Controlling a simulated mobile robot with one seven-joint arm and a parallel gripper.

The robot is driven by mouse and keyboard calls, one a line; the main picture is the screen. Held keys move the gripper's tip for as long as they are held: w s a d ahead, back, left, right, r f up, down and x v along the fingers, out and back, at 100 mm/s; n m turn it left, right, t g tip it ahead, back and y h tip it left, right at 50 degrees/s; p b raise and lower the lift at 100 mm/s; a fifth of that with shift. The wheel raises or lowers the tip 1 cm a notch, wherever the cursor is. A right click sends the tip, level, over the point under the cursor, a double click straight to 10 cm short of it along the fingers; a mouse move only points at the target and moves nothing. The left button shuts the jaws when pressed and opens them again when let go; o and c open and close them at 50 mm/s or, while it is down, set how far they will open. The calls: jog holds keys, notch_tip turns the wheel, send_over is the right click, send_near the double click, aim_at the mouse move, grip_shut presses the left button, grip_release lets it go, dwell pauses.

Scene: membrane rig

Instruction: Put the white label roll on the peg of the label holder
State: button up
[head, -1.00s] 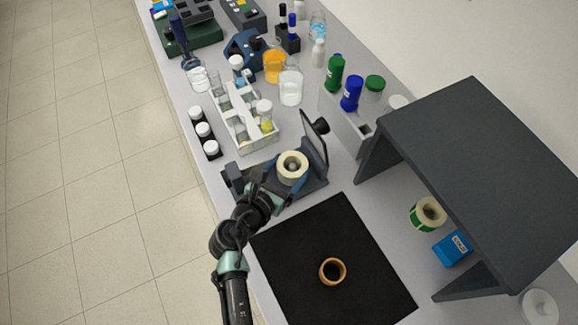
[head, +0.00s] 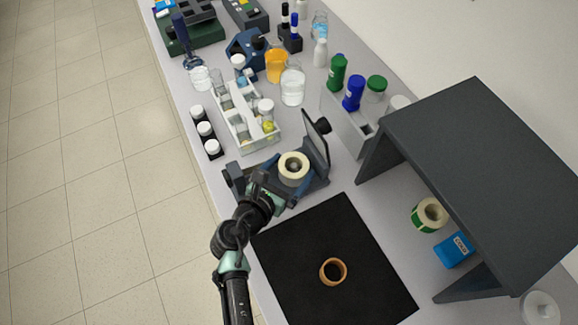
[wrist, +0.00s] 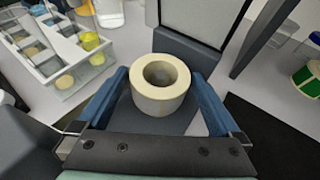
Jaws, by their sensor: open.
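The white label roll (head: 294,167) sits upright on the label holder (head: 318,183), its hole facing up. A grey shape shows inside the hole, in line with the peg standing in it; how deep it reaches I cannot tell. In the wrist view the roll (wrist: 160,101) is between the two blue fingers of my gripper (wrist: 160,76). The fingers are open, with a gap visible on each side of the roll. In the head view my gripper (head: 283,180) is at the near side of the holder, and its fingers are small and partly hidden.
A black mat (head: 300,240) with a tan ring (head: 333,271) lies in front of the holder. A dark shelf (head: 480,170) stands at right, with a green-edged roll (head: 429,214) and blue box (head: 454,249) beneath. A white rack (head: 245,118) is behind the holder.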

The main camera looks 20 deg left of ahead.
jog(key=v, duration=1.3)
jog(key=w+d+r+m+t+y, duration=0.1)
jog(key=w+r+m, duration=0.45)
jog(key=r, duration=0.35)
jog(key=w+d+r+m+t, duration=0.1)
jog(key=w+r+m+t, duration=0.1)
jog(key=w+r+m, duration=0.6)
jog(key=w+d+r+m+t+y, duration=0.15)
jog(key=r+m, duration=0.35)
jog(key=r, duration=0.6)
jog(key=d+r+m+t, duration=0.4)
jog(key=r+m, duration=0.3)
jog(key=r, duration=0.9)
jog(key=s+d+r+m+t, duration=0.2)
jog(key=s+d+r+m, duration=0.1)
jog(key=r, duration=0.5)
jog(key=s+d+r+m+t, duration=0.3)
jog(key=s+r+m, duration=0.2)
jog(key=s+r, duration=0.2)
jog(key=shift+s+r, duration=0.4)
jog(key=shift+r, duration=0.4)
